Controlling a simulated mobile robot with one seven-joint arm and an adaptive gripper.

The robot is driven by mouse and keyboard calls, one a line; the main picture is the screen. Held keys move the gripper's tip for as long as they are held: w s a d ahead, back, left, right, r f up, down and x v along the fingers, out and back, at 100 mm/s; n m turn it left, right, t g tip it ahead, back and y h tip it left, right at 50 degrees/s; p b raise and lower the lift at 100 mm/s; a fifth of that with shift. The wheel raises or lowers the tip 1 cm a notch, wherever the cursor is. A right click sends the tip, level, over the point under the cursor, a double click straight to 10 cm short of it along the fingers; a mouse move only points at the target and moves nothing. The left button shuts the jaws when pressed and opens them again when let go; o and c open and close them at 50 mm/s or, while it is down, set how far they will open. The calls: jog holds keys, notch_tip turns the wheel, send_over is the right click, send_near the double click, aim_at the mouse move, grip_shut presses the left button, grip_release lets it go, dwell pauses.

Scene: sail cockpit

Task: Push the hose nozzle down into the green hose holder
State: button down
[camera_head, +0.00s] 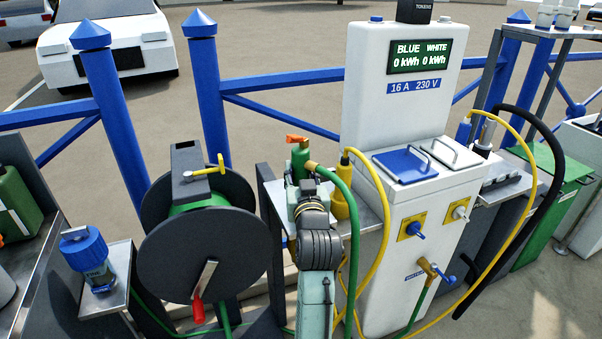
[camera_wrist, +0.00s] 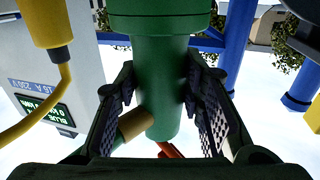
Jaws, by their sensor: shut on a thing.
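The hose nozzle (camera_head: 299,163) is a green body with an orange lever (camera_head: 296,139) on top and a brass fitting (camera_head: 311,166) at its side, where the green hose (camera_head: 350,210) joins. My gripper (camera_head: 306,187) is around it, low in front of the body. The wrist view is upside down: the green nozzle body (camera_wrist: 160,70) stands between my two textured fingers, which are shut on it. The wider green collar of the hose holder (camera_wrist: 160,22) shows at the nozzle's lower end. How deep the nozzle sits is hidden. My gripper and arm mostly hide the holder in the head view.
A yellow plug with its cable (camera_head: 342,203) stands close on the right, before the white power pedestal (camera_head: 400,90). A black hose reel (camera_head: 205,245) stands on the left. Blue railings (camera_head: 280,105) run behind.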

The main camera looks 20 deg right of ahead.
jog(key=c, duration=1.3)
grip_release()
jog(key=shift+c, duration=0.2)
jog(key=shift+s, duration=0.1)
jog(key=v, duration=1.1)
